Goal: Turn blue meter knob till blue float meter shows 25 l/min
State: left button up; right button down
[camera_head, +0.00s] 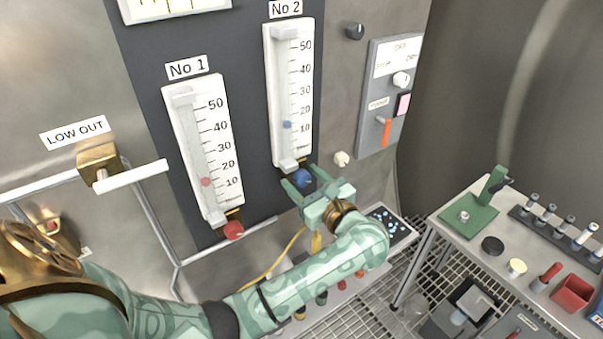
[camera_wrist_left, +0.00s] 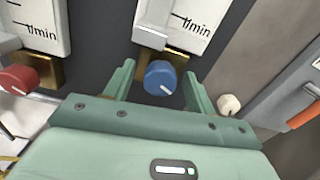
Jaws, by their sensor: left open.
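The blue meter knob (camera_head: 304,177) sits at the foot of the No 2 float meter (camera_head: 276,75). It also shows in the left wrist view (camera_wrist_left: 160,77), with a white pointer line slanting down to the right. The blue float (camera_head: 287,124) stands a little above the 10 mark. My left gripper (camera_head: 301,176) is open, with its two fingers (camera_wrist_left: 158,82) on either side of the blue knob. Gaps show between knob and fingers in the wrist view, so it is not gripped. My right gripper is not in view.
The No 1 meter (camera_head: 182,120) with its red knob (camera_head: 233,230) is left of the blue one. A cream knob (camera_head: 341,158) sits close to the right of my gripper. A switch box with an orange lever (camera_head: 385,133) is farther right. A workbench (camera_head: 450,232) stands at right.

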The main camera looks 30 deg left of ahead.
pick_arm(q)
jog(key=shift+d, duration=0.1)
jog(key=shift+c, duration=0.4)
jog(key=c, duration=0.9)
jog(key=shift+m, duration=0.8)
jog(key=o, duration=1)
